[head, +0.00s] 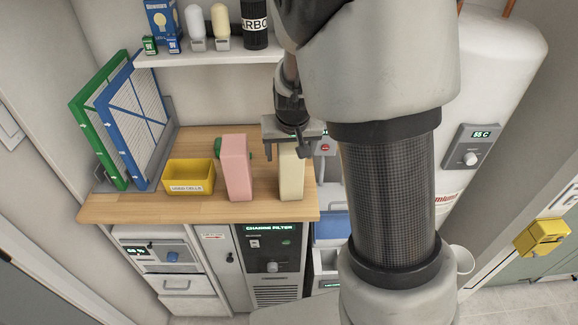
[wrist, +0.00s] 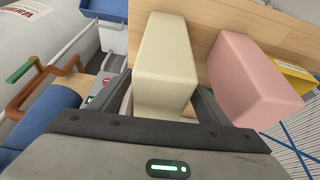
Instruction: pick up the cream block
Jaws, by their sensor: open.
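The cream block (head: 291,176) stands upright on the wooden counter (head: 210,208), near its right end. In the wrist view the cream block (wrist: 165,65) lies between the two fingers of my gripper (wrist: 165,105). In the head view my gripper (head: 292,143) is at the top of the block, with its fingers on either side. The gripper is open. Whether a finger touches the block I cannot tell. A pink block (head: 236,167) stands just left of the cream block, and it shows close to the right finger in the wrist view (wrist: 255,85).
A yellow bin (head: 189,177) sits left of the pink block. Green (head: 97,120) and blue (head: 135,120) framed filters stand in a rack at the left. A shelf (head: 215,58) with bottles hangs above the counter. A white tank (head: 490,90) is at the right.

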